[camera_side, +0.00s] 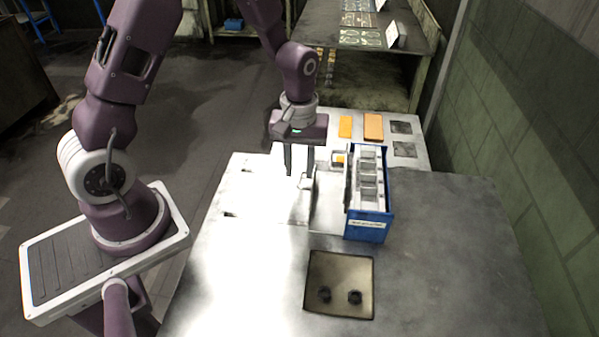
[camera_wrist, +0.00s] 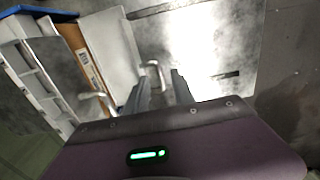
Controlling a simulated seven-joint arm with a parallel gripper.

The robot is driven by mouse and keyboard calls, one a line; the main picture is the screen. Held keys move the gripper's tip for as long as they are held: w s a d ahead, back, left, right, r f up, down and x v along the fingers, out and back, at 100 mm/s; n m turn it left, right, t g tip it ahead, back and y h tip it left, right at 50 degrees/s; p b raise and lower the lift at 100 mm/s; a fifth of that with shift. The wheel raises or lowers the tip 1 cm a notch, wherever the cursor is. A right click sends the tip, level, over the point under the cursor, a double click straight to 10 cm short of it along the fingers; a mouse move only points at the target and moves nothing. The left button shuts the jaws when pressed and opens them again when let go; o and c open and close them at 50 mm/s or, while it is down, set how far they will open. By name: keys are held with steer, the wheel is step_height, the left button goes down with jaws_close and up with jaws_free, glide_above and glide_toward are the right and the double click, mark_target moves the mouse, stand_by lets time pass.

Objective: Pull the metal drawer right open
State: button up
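The blue cabinet (camera_side: 368,232) stands on the table with its open side facing left. A pale metal drawer (camera_side: 328,207) appears to stick out of it to the left, with an upright front plate at its left end; it also shows in the wrist view (camera_wrist: 108,42). A light metal handle (camera_wrist: 162,76) is on that front. My gripper (camera_side: 299,172) points down at the drawer front. In the wrist view its two dark fingers (camera_wrist: 161,84) are apart, one on each side of the handle, with visible gaps. The drawer's inside is partly hidden.
Another handle (camera_wrist: 95,97) shows on a neighbouring upright front. A square tan tray (camera_side: 341,270) with two dark pieces lies in front of the cabinet. Orange blocks (camera_side: 373,126) lie behind it. The table to the left is clear.

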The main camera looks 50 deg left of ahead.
step_height(320, 180, down, 2)
steer(key=shift+f, duration=0.2)
jaws_close()
stand_by(1.4)
